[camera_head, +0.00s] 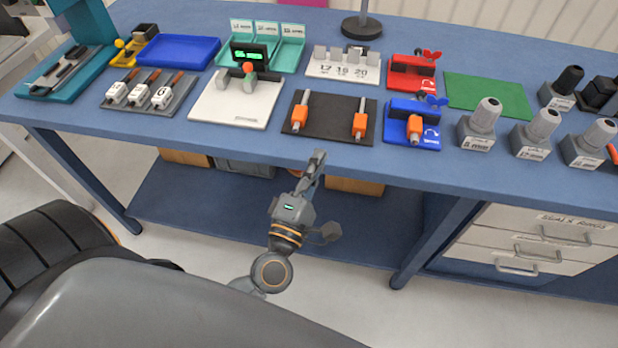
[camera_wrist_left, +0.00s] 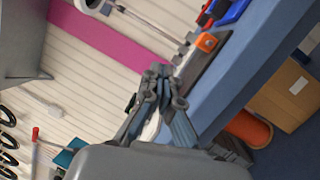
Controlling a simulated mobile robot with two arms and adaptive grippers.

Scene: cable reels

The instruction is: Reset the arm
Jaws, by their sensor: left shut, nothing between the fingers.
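My left gripper (camera_head: 318,158) is in the middle of the head view, just in front of the front edge of the blue workbench (camera_head: 240,138). Its fingers are together, point toward the bench and hold nothing. In the left wrist view the closed fingertips (camera_wrist_left: 160,75) show at the centre, with the bench edge to their right. My right gripper is not seen in either view.
On the bench stand a black mat (camera_head: 330,120) with orange-handled tools, a white board (camera_head: 232,108), a blue fixture (camera_head: 412,130), a red fixture (camera_head: 410,75) and a green mat (camera_head: 487,95). Grey-capped units (camera_head: 484,118) stand at right. Drawers (camera_head: 530,245) and a lower shelf (camera_head: 350,235) are below.

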